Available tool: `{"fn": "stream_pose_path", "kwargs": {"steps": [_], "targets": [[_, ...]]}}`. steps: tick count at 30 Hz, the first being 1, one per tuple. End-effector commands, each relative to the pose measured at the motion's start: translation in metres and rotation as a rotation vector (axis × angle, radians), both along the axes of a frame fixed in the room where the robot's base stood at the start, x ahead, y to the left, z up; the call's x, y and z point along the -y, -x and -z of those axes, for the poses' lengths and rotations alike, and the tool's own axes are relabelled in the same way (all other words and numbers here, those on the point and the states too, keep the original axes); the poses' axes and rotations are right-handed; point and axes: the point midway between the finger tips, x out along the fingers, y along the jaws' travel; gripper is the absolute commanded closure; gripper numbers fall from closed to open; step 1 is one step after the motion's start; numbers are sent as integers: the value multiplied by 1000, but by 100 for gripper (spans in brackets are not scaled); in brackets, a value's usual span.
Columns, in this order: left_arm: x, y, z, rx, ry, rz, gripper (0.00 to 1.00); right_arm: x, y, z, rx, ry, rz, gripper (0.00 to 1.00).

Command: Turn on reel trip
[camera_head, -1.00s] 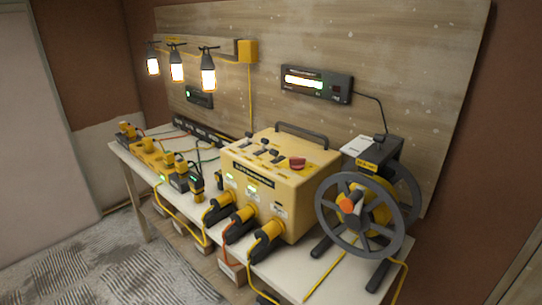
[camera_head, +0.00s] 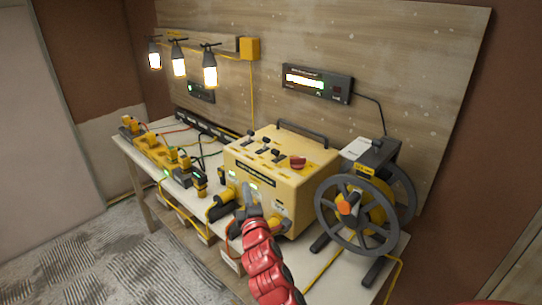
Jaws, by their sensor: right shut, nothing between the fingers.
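The cable reel (camera_head: 357,214) stands on the right end of the bench, with dark spoked wheels, yellow cable and an orange hub knob (camera_head: 345,207). A dark box (camera_head: 378,153) with a pale plate and a yellow label sits on top of the reel. The reel trip is too small to make out there. My right gripper (camera_head: 246,196) is shut and empty, in front of the yellow distribution box (camera_head: 290,182), left of the reel. I cannot tell whether it touches the box. My right arm hides some of the box's front plugs. My left gripper is not in view.
The yellow box has several dark levers and a red knob (camera_head: 298,162) on top. A lit display (camera_head: 317,84) hangs on the wood panel. Three glowing lamps (camera_head: 209,68) hang at the left. Chargers (camera_head: 160,153) and cables crowd the bench's left part.

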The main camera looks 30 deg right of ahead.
Motion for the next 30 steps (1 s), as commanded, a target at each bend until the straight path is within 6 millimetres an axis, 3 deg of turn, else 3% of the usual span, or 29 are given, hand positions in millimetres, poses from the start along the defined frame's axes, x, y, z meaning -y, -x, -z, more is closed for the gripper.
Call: {"fn": "stream_pose_path", "kwargs": {"steps": [3, 9, 23, 30], "targets": [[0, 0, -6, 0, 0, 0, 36, 26, 2, -14, -71, 50, 108, 100], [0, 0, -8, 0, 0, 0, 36, 47, 8, -19, -138, 83, 197, 100], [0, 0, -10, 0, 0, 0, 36, 51, 6, -19, -148, 86, 207, 100], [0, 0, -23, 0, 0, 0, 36, 63, -19, -22, -148, 86, 209, 100]]}}
